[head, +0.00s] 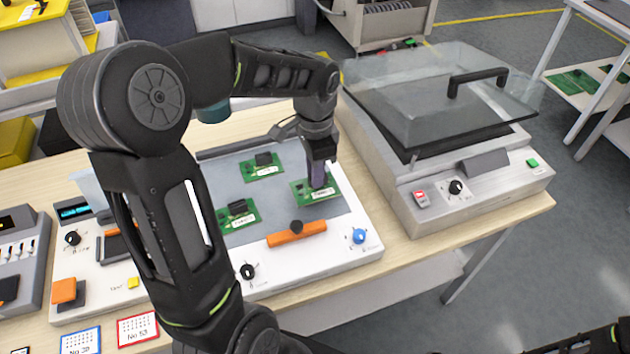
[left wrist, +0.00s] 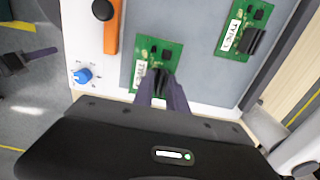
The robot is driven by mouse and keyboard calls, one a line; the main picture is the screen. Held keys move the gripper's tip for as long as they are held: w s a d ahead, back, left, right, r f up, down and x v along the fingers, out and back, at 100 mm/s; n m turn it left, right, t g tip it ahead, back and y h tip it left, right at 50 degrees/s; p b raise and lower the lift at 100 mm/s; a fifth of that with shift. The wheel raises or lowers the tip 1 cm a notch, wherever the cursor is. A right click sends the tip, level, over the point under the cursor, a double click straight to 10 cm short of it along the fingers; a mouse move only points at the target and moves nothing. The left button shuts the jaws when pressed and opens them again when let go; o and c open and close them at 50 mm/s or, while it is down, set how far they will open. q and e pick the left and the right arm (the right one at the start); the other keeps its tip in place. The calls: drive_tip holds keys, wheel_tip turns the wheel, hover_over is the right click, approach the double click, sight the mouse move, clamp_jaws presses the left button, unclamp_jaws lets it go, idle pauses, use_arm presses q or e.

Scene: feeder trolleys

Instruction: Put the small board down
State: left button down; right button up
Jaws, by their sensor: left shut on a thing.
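The small green board (head: 312,194) with a white label is at the right side of a grey plate (head: 288,214) on a white machine. My left gripper (head: 319,186) points down and is shut on the board's dark part. In the left wrist view the purple fingers (left wrist: 160,98) close on the same board (left wrist: 158,52), hiding its near end. The board looks level, at or just above the plate; I cannot tell whether it touches. My right gripper (left wrist: 40,54) shows small at the left of the wrist view, its jaws unclear.
Two similar boards lie on the plate, one at the back (head: 262,165) and one at the left (head: 237,215). An orange handle (head: 297,234) and a blue knob (head: 358,236) are in front. A machine with a clear lid (head: 450,95) stands close on the right.

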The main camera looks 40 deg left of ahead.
use_arm(q)
drive_tip(key=shift+f, duration=1.75)
drive_tip(key=shift+f, duration=0.2)
drive_tip(key=c, duration=1.3)
unclamp_jaws()
drive_tip(key=shift+c, duration=0.2)
wheel_tip(320, 180, up, 12)
drive_tip(key=shift+r, duration=0.25)
